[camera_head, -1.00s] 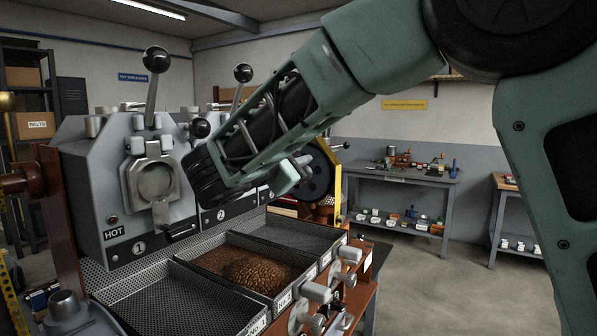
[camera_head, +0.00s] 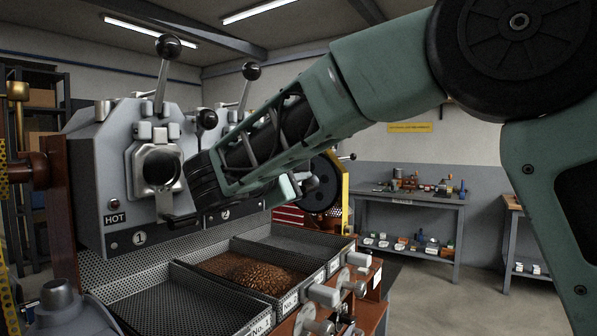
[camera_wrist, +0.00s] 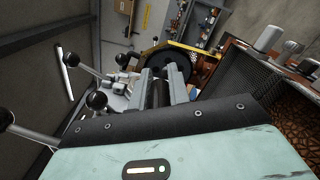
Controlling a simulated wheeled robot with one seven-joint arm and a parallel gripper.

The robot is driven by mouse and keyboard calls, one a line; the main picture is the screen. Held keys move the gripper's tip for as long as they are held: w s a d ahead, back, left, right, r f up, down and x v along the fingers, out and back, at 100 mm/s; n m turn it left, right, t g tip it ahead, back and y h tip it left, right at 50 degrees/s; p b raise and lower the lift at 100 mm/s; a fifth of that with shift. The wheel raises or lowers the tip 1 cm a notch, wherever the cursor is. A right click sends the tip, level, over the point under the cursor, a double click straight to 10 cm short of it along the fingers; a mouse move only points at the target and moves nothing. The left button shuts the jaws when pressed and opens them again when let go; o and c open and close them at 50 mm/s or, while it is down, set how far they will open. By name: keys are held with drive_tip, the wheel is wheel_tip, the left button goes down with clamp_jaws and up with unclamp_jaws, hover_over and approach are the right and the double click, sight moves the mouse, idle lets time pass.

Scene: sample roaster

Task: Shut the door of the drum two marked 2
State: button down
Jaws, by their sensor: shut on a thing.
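The panel of drum two, with its "2" plate (camera_head: 226,213), stands just right of drum one on the grey roaster in the head view. My forearm and wrist cover most of drum two's front, so its door and door angle are hidden there. My gripper (camera_wrist: 160,74) shows in the wrist view with its two grey fingers closed about a dark bar-like thing (camera_wrist: 161,95). It looks like a handle, but I cannot tell for sure that it is drum two's door handle. In the head view the fingers are mostly hidden behind my wrist.
Drum one (camera_head: 158,168) is at left, with a black-knobbed lever (camera_head: 168,47) above. Another lever (camera_head: 251,71) rises behind my arm. Mesh trays lie below, the middle one holding beans (camera_head: 255,272). A black wheel (camera_head: 318,187) is beyond my wrist. Open floor lies at right.

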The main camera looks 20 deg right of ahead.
drive_tip(key=c, duration=1.3)
unclamp_jaws()
drive_tip(key=shift+a, duration=0.15)
drive_tip(key=b+v, duration=0.2)
drive_tip(key=v, duration=1.5)
drive_tip(key=shift+s, duration=0.15)
drive_tip(key=s+d+r+p, duration=0.1)
drive_tip(key=r, duration=0.1)
drive_tip(key=s+d+r+p, duration=0.1)
drive_tip(key=r, duration=0.1)
drive_tip(key=s+d+r+p, duration=0.1)
drive_tip(key=s+r+p, duration=0.1)
